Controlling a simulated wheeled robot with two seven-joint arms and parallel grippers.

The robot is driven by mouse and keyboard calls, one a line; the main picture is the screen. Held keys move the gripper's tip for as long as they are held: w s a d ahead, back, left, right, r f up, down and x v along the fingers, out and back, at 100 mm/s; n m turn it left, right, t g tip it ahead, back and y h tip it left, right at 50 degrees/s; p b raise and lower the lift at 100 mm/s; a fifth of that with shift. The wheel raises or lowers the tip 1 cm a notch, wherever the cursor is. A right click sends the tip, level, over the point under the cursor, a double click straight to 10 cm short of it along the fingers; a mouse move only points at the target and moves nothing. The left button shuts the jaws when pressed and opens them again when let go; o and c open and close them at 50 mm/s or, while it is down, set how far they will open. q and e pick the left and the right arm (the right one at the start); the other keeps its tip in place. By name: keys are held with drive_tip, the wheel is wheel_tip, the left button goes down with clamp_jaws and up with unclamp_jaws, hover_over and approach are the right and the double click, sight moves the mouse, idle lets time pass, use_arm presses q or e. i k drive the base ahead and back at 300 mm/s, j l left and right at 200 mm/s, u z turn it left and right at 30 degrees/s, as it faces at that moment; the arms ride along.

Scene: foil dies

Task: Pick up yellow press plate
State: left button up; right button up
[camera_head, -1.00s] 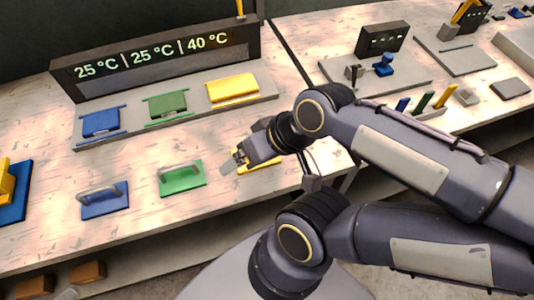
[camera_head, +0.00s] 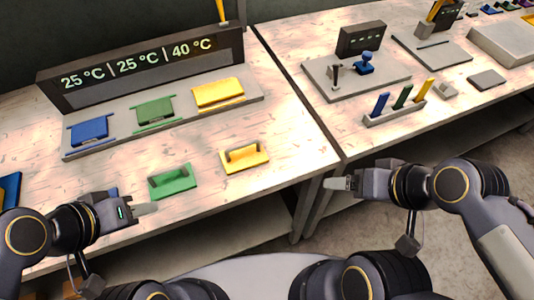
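The yellow press plate (camera_head: 246,163) is a flat yellow plate with a raised handle. It lies on the near table, right of the green press plate (camera_head: 174,188). My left gripper (camera_head: 146,209) is at the front table edge, left of and below the green plate, well apart from the yellow one. My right gripper (camera_head: 338,184) is right of the yellow plate, past the table corner, with nothing seen in it. Both grippers show from the side, so their finger gaps are hidden. A bit of blue (camera_head: 112,191) shows behind my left gripper.
A grey stand with a temperature display (camera_head: 140,62) holds blue (camera_head: 89,132), green (camera_head: 155,111) and yellow (camera_head: 218,94) pieces behind the plates. The right table (camera_head: 320,112) carries a small blue-topped device (camera_head: 365,63) and a rack of coloured sticks (camera_head: 395,113). A gap separates the tables.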

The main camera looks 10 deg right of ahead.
sight(249, 155)
drive_tip(key=u, duration=0.5)
drive_tip(key=l+u, duration=0.1)
drive_tip(key=u, duration=0.9)
drive_tip(key=l+u, duration=0.1)
drive_tip(key=u, duration=0.9)
drive_tip(key=k+l+u, duration=0.1)
drive_tip(key=k, duration=0.3)
drive_tip(key=k+l, duration=0.3)
drive_tip(key=k+l+u, duration=0.15)
drive_tip(key=k, duration=0.4)
